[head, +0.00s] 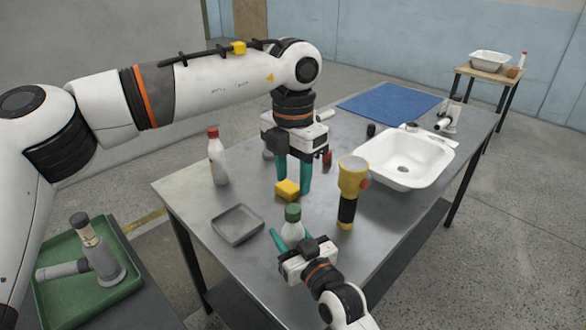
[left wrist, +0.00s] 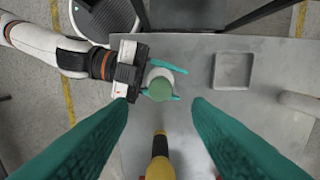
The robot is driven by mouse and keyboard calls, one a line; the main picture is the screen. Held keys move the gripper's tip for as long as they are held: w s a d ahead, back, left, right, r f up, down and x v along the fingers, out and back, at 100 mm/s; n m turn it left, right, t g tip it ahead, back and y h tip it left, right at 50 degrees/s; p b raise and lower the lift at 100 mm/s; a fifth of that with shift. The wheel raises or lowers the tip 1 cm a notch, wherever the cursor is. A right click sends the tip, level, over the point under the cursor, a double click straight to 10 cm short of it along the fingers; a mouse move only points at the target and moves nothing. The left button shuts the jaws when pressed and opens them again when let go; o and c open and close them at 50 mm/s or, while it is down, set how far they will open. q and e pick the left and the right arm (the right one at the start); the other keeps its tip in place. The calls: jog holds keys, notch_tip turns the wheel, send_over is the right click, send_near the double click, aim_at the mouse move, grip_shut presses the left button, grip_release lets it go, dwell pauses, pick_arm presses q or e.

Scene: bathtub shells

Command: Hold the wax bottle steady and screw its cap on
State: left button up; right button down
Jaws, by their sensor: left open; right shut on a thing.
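The wax bottle (head: 291,232) is a small white bottle standing upright near the front edge of the metal table. Its green cap (head: 292,213) sits on top; how tightly it is seated cannot be told. In the left wrist view the green cap (left wrist: 160,89) is seen from above, with white bottle showing behind it. My right gripper (head: 291,237) is shut around the bottle, reaching in from the front. It comes from the left in the left wrist view (left wrist: 160,82). My left gripper (head: 293,188) is open and empty, pointing down behind the bottle, apart from the cap.
A yellow-black flashlight (head: 351,185) stands right of the bottle. A yellow block (head: 288,190) lies by my left fingers. A grey tray (head: 238,238), a red-capped bottle (head: 217,165), a white basin (head: 408,165) and a blue mat (head: 390,103) are around. Bare table shows between tray and red-capped bottle.

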aim_at(293, 208)
pick_arm(q)
notch_tip(293, 208, down, 7)
jog(key=shift+f, duration=0.15)
dwell(0.4)
grip_shut()
jog(key=shift+m, duration=0.8)
jog(key=shift+o, duration=0.7)
grip_release()
notch_tip(293, 208, up, 12)
